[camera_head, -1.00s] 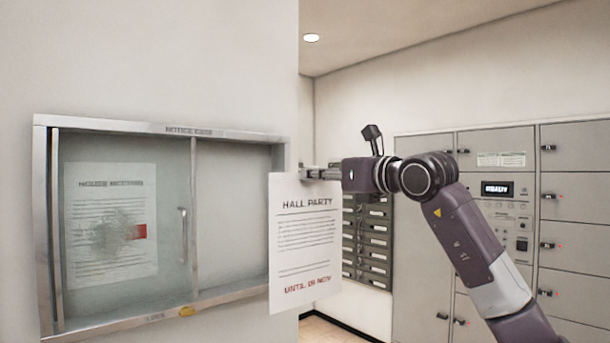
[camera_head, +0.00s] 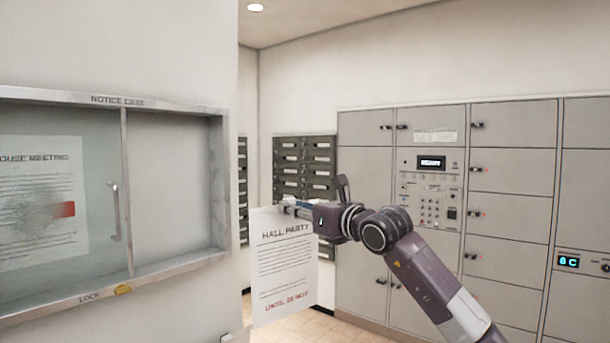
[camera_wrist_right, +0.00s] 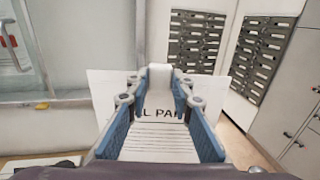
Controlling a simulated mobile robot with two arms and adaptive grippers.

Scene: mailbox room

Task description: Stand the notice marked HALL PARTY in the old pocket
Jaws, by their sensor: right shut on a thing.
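The notice marked HALL PARTY (camera_head: 284,268) is a white sheet with dark print and a red line reading UNTIL at its foot. It hangs upright from my right gripper (camera_head: 290,206), which is shut on its top edge. In the right wrist view the notice (camera_wrist_right: 160,143) lies between and beyond the blue fingers of the gripper (camera_wrist_right: 160,90), which cover part of its heading. I cannot make out the old pocket for certain; a small pale piece (camera_head: 228,337) shows at the bottom edge, left of the notice. My left gripper is not in view.
A notice case (camera_head: 118,102) with a sliding glass pane is on the left wall; a HOUSE MEETING sheet (camera_head: 38,200) is behind the glass. Dark mailboxes (camera_head: 305,165) are on the back wall. Grey lockers (camera_head: 505,140) fill the right. The tiled floor between is clear.

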